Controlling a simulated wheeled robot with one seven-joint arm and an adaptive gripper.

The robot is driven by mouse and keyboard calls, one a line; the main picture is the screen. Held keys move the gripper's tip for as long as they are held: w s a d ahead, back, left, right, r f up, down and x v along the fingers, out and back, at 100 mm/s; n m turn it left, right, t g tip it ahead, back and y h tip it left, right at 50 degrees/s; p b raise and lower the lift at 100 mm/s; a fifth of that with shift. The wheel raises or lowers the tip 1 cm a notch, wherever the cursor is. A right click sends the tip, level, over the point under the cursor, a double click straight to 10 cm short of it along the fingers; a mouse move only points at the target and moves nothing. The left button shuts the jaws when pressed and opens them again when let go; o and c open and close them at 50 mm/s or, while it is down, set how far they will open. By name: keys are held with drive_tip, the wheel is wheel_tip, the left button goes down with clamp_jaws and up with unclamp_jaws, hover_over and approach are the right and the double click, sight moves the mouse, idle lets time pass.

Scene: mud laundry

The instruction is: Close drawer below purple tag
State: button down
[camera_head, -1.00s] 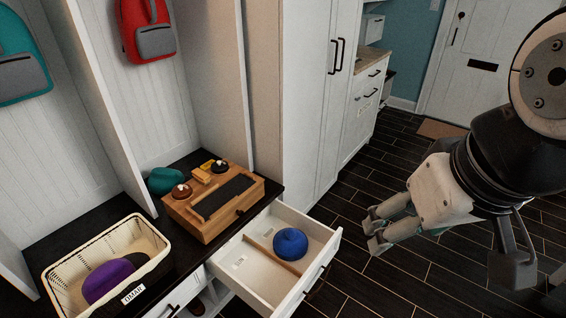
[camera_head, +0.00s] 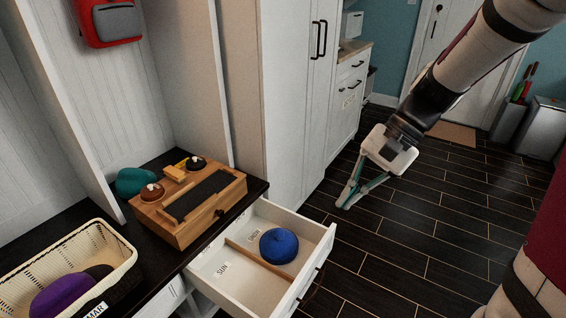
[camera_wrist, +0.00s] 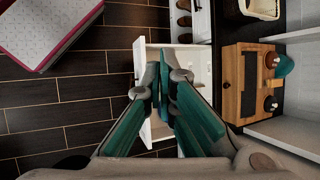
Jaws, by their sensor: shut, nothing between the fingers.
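A white drawer (camera_head: 242,290) stands pulled out below the dark bench top in the head view. It holds a blue round hat-like thing (camera_head: 279,245), a wooden divider and small labels, one reading SUN. No purple tag can be made out. My gripper (camera_head: 346,203) is shut and empty, pointing down over the floor, to the right of the drawer's front and apart from it. In the wrist view the shut gripper (camera_wrist: 163,88) covers part of the open drawer (camera_wrist: 192,57).
A wooden box (camera_head: 190,212) and a cream basket (camera_head: 125,262) with a purple item (camera_head: 62,291) are on the bench. A tall white cabinet (camera_head: 290,100) stands behind the drawer. A pink-edged white object (camera_wrist: 50,25) lies at the wrist view's upper left. Dark floor right of the drawer is clear.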

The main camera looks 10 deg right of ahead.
drive_tip(key=w+d+f+m+t+y+b, duration=0.1)
drive_tip(key=w+d+f+m+y+b, duration=0.2)
drive_tip(key=f, duration=0.4)
drive_tip(key=w+d+f+m+y+b, duration=0.1)
drive_tip(key=w+d+f+m+b, duration=0.1)
drive_tip(key=w+f, duration=0.35)
drive_tip(key=w+d+f+m+t+y+b, duration=0.2)
drive_tip(key=d+f+m+t+b, duration=0.25)
drive_tip(key=f, duration=0.75)
drive_tip(key=w+d+f+m+t+y+b, duration=0.15)
drive_tip(key=d+f+m+t+b, duration=0.35)
drive_tip(key=f, duration=0.6)
drive_tip(key=m+t+h+b, duration=0.2)
drive_tip(key=m+t, duration=0.1)
drive_tip(key=m, duration=0.1)
approach(325, 244)
drive_tip(key=shift+y, duration=0.25)
drive_tip(key=b+x, duration=0.3)
drive_tip(key=x, duration=0.2)
drive_tip(key=shift+w+a+f+b, duration=0.1)
drive_tip(key=shift+a+f+b, duration=0.1)
drive_tip(key=shift+b, duration=0.1)
drive_tip(key=shift+w+a+r, duration=0.1)
drive_tip(key=shift+w+a, duration=0.4)
drive_tip(key=shift+w, duration=0.05)
drive_tip(key=shift+a, duration=0.1)
